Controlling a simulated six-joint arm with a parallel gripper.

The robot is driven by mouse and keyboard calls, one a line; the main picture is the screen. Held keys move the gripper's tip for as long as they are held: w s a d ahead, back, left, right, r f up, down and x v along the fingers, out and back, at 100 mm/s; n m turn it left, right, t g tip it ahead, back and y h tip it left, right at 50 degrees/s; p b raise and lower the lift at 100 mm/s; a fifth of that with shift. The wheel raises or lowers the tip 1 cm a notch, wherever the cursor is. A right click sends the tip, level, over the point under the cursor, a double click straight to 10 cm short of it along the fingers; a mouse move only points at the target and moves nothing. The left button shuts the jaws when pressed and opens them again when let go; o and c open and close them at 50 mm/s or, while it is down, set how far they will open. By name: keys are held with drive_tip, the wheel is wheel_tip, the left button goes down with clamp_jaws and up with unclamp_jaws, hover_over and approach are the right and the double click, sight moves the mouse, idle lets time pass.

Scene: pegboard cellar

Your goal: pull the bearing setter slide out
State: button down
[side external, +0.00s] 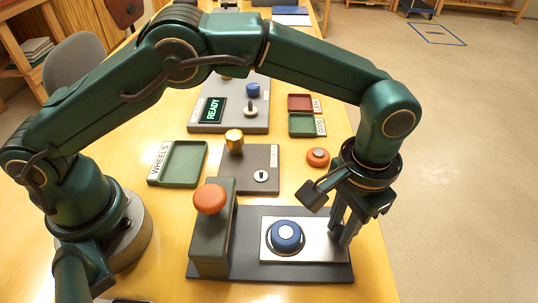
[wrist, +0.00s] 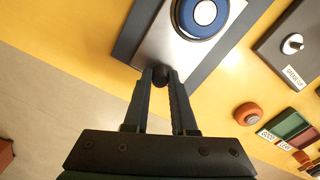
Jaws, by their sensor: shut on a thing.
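The bearing setter has a green block (side external: 212,240) with an orange knob (side external: 210,198) on a dark base (side external: 295,272). Its slide, a silver plate (side external: 318,252), lies on the base to the right of the block, with a gap between them. A blue wheel (side external: 286,236) with a pale centre sits on the slide; it also shows in the wrist view (wrist: 203,14). My gripper (side external: 341,236) points down at the slide's right end. In the wrist view its fingers are shut on a small black knob (wrist: 160,76) at the slide's edge.
Behind stand a grey plate with a brass knob (side external: 234,136), a WHEELS tray (side external: 178,162), red (side external: 301,103) and green (side external: 308,124) trays, and an orange button (side external: 317,156). A READY display (side external: 210,110) is farther back. The table's right edge is close to my gripper.

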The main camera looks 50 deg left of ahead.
drive_tip(key=shift+w+d, duration=0.2)
drive_tip(key=shift+w, duration=0.05)
drive_tip(key=c, duration=0.7)
unclamp_jaws()
drive_tip(key=shift+s, duration=0.1)
drive_tip(key=shift+a, duration=0.1)
drive_tip(key=shift+r, duration=2.6)
